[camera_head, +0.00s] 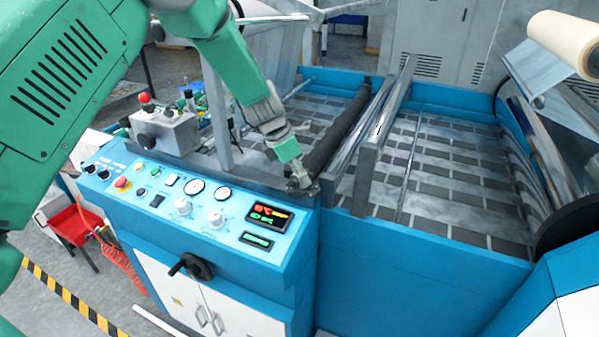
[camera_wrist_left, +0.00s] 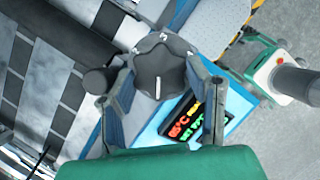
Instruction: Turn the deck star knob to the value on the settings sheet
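The dark deck star knob (camera_wrist_left: 160,72), with a white pointer line, fills the space between the fingers of my left gripper (camera_wrist_left: 159,60) in the left wrist view. One finger lies close on each side of it; whether they press on it I cannot tell. In the head view my left gripper (camera_head: 302,183) points down at the deck's front edge, beside the near end of a dark roller, and mostly hides the knob. A lit display (camera_head: 268,217) shows red, yellow and green characters; it also shows in the left wrist view (camera_wrist_left: 195,120). I cannot make out a settings sheet.
The blue control panel (camera_head: 150,215) carries dials and buttons, with a black crank handle (camera_head: 192,266) below. A grey box with a red button (camera_head: 165,132) stands behind it. Metal bars (camera_head: 385,115) cross the deck. A film roll (camera_head: 565,43) is at upper right.

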